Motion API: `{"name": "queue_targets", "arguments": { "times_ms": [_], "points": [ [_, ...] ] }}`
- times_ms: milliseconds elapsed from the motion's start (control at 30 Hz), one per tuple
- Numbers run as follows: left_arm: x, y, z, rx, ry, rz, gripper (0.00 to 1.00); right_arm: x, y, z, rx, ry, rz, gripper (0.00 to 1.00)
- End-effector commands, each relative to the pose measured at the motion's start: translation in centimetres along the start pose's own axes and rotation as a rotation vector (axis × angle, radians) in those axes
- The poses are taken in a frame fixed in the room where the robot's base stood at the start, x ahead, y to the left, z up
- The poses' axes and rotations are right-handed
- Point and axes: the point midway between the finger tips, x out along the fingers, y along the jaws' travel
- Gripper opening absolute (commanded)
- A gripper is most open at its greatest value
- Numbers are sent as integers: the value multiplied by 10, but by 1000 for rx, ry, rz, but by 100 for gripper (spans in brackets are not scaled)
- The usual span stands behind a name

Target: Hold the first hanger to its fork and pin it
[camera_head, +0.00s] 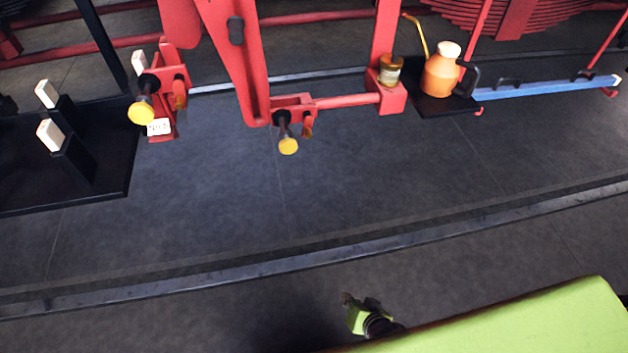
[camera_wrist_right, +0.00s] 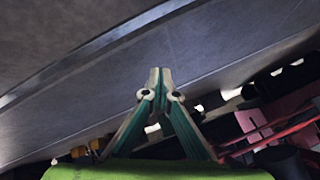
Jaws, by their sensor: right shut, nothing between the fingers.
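A red hanger-like link (camera_head: 235,60) with a dark slot slants down to a red fork bracket (camera_head: 291,104). A pin with a yellow head (camera_head: 288,146) sits at that bracket. A second red bracket (camera_head: 172,80) to the left has a larger yellow-headed pin (camera_head: 141,112) and a white label (camera_head: 158,127), too small to read surely. I cannot tell which is the first hanger. My right gripper (camera_head: 348,300) is low in the head view, well apart from the brackets. In the right wrist view its fingers (camera_wrist_right: 160,75) meet, shut and empty. My left gripper is out of view.
A black stand (camera_head: 110,190) with white-topped blocks is at left. An orange oil can (camera_head: 440,75) and a small jar (camera_head: 390,70) stand at upper right, beside a blue bar (camera_head: 540,89). A rail (camera_head: 300,253) crosses the floor. Open floor lies between the brackets and my gripper.

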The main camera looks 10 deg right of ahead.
Motion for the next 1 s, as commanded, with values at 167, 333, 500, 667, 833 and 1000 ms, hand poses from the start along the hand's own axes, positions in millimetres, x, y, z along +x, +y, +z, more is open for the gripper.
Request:
{"name": "queue_targets", "arguments": {
  "times_ms": [167, 333, 500, 667, 833, 1000],
  "points": [
    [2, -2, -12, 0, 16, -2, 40, -27, -92, -105, 273, 177, -213, 0],
    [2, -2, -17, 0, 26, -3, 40, -82, -172, -190, 524, 279, -454, 0],
    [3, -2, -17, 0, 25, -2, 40, -145, -229, -249, 715, 311, -670, 0],
    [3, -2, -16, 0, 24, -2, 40, -181, -254, -274, 808, 309, -785, 0],
    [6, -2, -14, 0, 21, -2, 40, -186, -262, -282, 831, 307, -814, 0],
    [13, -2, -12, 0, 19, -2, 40, -175, -268, -289, 829, 308, -813, 0]
  ]
}}
